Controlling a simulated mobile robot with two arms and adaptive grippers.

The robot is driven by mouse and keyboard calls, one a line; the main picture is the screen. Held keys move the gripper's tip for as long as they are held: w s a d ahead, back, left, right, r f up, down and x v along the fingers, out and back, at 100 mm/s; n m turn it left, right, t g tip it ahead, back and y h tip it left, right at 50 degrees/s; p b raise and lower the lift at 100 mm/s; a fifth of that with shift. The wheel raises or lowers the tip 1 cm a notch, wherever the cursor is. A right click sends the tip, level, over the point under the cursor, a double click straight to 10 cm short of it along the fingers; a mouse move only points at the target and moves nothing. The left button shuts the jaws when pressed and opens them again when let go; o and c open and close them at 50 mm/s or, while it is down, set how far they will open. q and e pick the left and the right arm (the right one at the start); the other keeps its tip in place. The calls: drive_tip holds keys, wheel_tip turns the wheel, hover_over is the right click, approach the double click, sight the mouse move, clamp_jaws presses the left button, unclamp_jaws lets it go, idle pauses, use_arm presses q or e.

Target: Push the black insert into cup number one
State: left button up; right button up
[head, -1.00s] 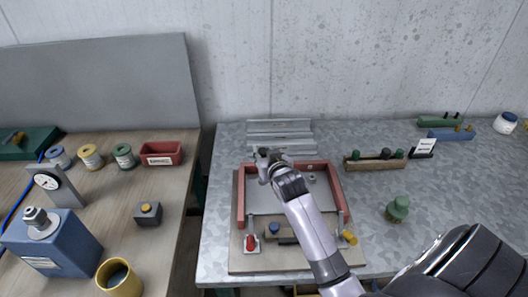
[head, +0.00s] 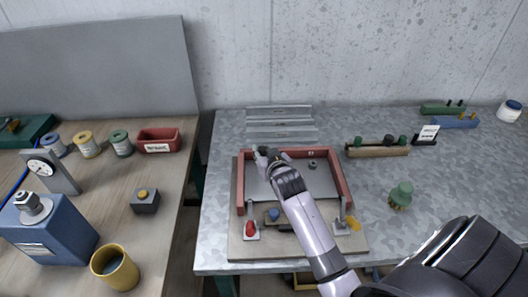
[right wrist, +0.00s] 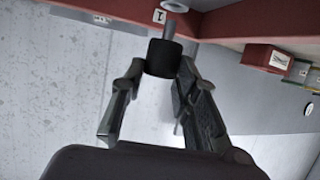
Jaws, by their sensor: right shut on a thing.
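My right gripper (head: 262,154) is at the back left of the red-walled fixture (head: 345,186), level in the picture with its back wall. In the right wrist view its fingers (right wrist: 158,78) are shut on the black insert (right wrist: 162,57), a short dark cylinder between the fingertips. A grey rod or tube (right wrist: 169,28) shows just beyond the insert. It is beside a label reading 1 (right wrist: 159,16) on the red wall. Cup number one is mostly hidden, and I cannot tell whether the insert touches it. My left gripper is not in view.
A small round cup-like part (head: 312,164) stands further right in the fixture. Clamps with a red tip (head: 251,229) and a yellow tip (head: 353,223) are at its front. A wooden rack (head: 376,149) and a green-topped brush (head: 401,194) stand to the right on the metal table.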

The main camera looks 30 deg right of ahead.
idle(0.4)
drive_tip(key=shift+p, duration=0.35)
drive_tip(key=shift+p, duration=0.6)
idle(0.9)
drive_tip(key=shift+f+b, duration=0.9)
drive_tip(key=shift+f, duration=0.8)
drive_tip(key=o, duration=1.2)
drive_tip(key=v, duration=1.2)
drive_tip(key=shift+r, duration=0.1)
